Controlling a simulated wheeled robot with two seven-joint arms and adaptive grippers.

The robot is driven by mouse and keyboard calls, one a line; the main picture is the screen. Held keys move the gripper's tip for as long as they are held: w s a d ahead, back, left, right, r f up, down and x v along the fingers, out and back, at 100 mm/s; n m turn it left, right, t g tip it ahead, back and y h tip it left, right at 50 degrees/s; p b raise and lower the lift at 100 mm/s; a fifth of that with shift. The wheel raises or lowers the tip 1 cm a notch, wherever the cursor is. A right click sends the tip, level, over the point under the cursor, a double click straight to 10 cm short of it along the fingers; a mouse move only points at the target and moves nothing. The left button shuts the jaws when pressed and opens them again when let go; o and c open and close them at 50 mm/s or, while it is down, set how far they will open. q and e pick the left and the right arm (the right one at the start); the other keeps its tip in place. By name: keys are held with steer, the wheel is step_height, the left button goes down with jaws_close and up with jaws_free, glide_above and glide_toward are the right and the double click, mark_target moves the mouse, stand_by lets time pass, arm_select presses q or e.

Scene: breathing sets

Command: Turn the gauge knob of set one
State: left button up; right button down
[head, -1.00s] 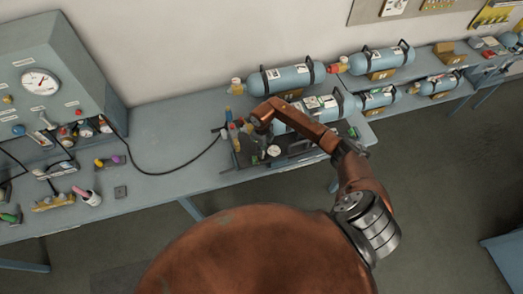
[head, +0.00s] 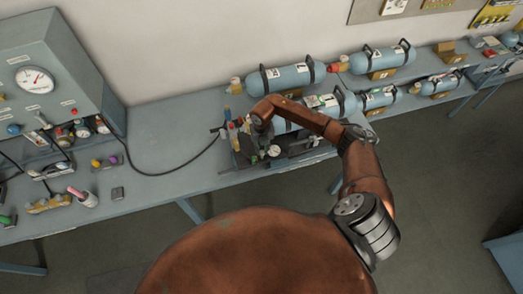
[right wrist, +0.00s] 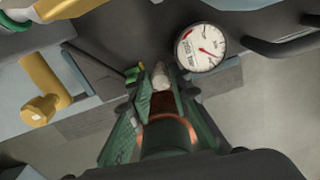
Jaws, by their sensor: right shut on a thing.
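My right gripper (head: 262,143) is above the near breathing set, whose blue cylinder (head: 328,102) lies partly hidden behind my arm. In the right wrist view the gripper (right wrist: 160,100) is shut on a small part, apparently the gauge knob, with a pale tip (right wrist: 160,75) showing between the green fingers. The fingers hide most of it, so its turn angle cannot be told. A round white gauge (right wrist: 201,47) with red marks sits beside the fingertips; it also shows in the head view (head: 274,151). My left gripper is not in view.
A bench (head: 165,115) runs along the wall. A grey test cabinet (head: 55,65) with a dial stands at the left, and a black hose (head: 165,173) curves from it toward the set. Other blue cylinders (head: 285,77) lie behind and to the right. A yellow fitting (right wrist: 45,80) is near the gripper.

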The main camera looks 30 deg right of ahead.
mark_target(262, 151)
steer(key=m, duration=0.3)
steer(key=shift+m, duration=0.3)
steer(key=shift+d+m, duration=0.1)
steer(key=shift+m, duration=1.8)
steer(key=c, duration=1.8)
jaws_free()
steer(key=shift+o, duration=0.2)
steer(key=shift+r, duration=0.2)
step_height(262, 151, up, 12)
steer(key=shift+f, duration=0.2)
